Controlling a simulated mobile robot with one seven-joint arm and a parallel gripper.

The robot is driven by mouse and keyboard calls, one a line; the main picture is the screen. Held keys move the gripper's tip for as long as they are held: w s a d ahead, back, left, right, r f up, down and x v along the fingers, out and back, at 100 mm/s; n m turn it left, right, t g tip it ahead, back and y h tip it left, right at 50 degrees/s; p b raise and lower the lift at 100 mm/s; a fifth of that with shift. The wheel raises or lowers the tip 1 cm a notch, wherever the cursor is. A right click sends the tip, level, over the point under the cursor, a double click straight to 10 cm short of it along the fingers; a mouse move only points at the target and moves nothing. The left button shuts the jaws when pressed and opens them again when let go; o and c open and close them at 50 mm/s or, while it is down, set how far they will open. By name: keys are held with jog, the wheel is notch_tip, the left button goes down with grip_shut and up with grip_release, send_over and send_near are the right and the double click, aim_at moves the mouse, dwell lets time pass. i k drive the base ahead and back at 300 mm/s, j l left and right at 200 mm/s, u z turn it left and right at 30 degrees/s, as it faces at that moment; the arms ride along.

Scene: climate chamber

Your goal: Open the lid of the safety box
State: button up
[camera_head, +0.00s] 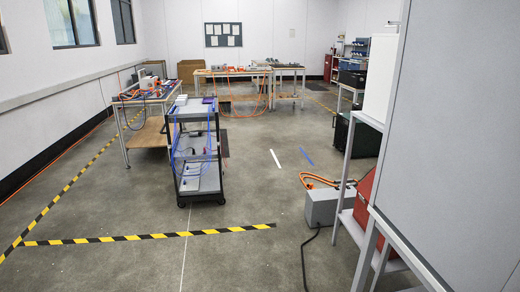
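My gripper is not in this view. I cannot tell for sure which thing is the safety box. A grey metal box (323,208) stands on the floor right of centre, beside the near rack, with orange hoses behind it and a black cable at its front. A red case (363,203) sits low in the rack, partly hidden by the frame and the large grey panel. No open lid shows on either one.
A dark wheeled cart (198,190) stands left of centre. A workbench (147,133) is at the left, and tables (284,68) line the back. A large grey panel (455,130) blocks the right. Yellow-black tape (150,237) marks the floor. The middle floor is clear.

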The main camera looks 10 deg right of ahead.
aim_at(365, 187)
jog(key=i, duration=1.25)
jog(key=i+z, duration=0.45)
jog(key=i+j+z, duration=0.2)
jog(key=i+z, duration=0.25)
jog(key=i+l+z, duration=0.15)
jog(key=i+z, duration=0.15)
jog(key=i, duration=0.15)
jog(key=i+z, duration=0.3)
jog(key=i, duration=0.15)
